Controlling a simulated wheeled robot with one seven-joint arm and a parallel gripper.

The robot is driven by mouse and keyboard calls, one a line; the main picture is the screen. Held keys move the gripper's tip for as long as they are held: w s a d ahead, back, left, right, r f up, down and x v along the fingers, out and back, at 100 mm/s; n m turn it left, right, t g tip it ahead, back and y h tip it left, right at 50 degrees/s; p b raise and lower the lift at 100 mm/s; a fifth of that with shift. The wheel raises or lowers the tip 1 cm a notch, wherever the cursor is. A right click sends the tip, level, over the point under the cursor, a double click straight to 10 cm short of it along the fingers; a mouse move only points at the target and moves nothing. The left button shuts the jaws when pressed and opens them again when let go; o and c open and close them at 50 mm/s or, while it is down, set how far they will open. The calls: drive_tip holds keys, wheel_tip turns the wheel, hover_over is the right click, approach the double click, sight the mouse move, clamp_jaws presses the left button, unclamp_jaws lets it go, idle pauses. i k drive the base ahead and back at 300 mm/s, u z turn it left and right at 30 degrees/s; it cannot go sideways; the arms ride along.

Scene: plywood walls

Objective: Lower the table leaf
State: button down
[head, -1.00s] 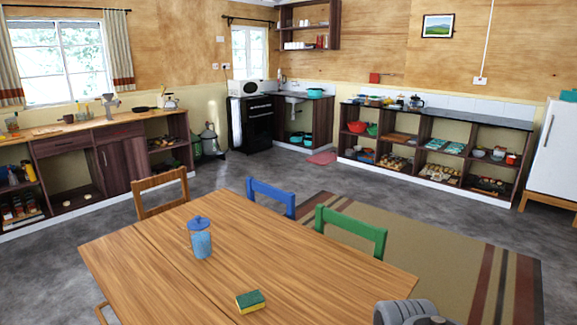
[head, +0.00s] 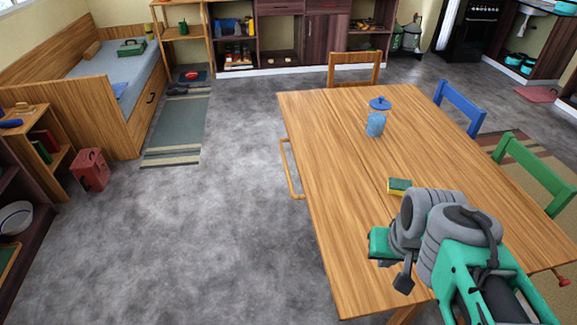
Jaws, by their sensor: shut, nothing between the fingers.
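The wooden table (head: 440,150) has a long seam, and the table leaf (head: 335,190) is the strip on its left, raised flush with the top. A wooden loop (head: 289,170) sticks out past the leaf's left edge. A blue lidded jar (head: 376,124) stands on the top, right of the seam. A yellow and green sponge (head: 398,187) lies close to the seam; I cannot tell whether it touches the leaf. My gripper (head: 404,283) is shut and empty over the near end of the table, largely hidden by my grey and green arm. I cannot tell whether it touches the wood.
Blue (head: 461,108), green (head: 535,172) and brown (head: 353,69) chairs stand around the right and far sides. The grey floor (head: 220,230) left of the table is clear.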

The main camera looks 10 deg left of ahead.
sight(344, 204)
drive_tip(key=u, duration=0.7)
drive_tip(key=i, duration=1.15)
drive_tip(key=z, duration=0.15)
